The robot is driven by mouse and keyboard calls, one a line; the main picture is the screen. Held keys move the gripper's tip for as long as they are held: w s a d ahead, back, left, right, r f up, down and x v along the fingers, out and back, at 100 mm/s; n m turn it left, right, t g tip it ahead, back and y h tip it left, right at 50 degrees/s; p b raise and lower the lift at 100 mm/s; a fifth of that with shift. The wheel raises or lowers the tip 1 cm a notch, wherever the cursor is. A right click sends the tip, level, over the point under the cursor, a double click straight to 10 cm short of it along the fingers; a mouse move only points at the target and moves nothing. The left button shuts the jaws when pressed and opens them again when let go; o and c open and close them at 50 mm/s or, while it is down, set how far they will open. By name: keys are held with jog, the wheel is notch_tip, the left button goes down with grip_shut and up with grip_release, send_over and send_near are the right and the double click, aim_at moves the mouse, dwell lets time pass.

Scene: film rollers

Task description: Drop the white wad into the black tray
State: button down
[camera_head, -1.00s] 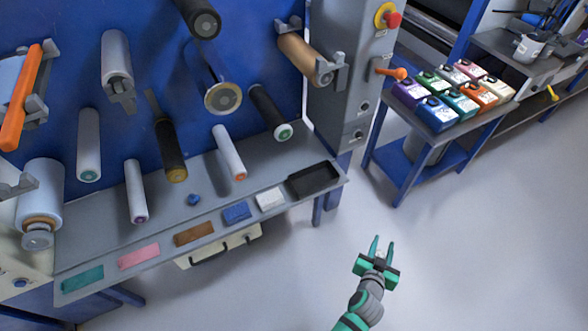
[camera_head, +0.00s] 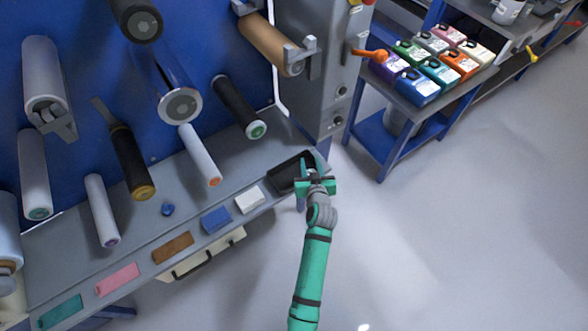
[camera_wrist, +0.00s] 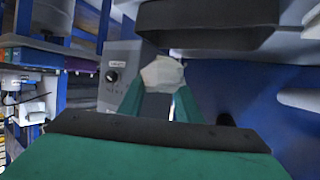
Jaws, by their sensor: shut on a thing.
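The white wad (camera_wrist: 162,74) is a small crumpled lump, pinched between my gripper's two green fingertips in the wrist view. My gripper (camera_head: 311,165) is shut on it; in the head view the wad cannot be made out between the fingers. The black tray (camera_head: 283,181) is a shallow dark box at the right end of the grey shelf. My gripper is at the tray's right end and overlaps it in the head view. I cannot tell how high it is above the rim. In the wrist view a dark tray-like shape (camera_wrist: 205,15) lies just beyond the wad.
On the grey shelf (camera_head: 90,258) lie a white pad (camera_head: 249,199), a blue pad (camera_head: 217,219) and several other coloured pads. Rollers (camera_head: 238,107) project from the blue panel above. A grey control cabinet (camera_head: 325,75) stands behind the tray.

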jog(key=w+a+r+n+y, duration=0.1)
jog(key=w+a+r+y, duration=0.1)
jog(key=w+a+r, duration=0.35)
notch_tip(320, 180, down, 7)
jog(key=shift+w+d, duration=0.3)
jog(key=shift+w, duration=0.15)
jog(key=shift+r, duration=0.1)
jog(key=c, duration=1.2)
grip_release()
jog(key=v, duration=1.1)
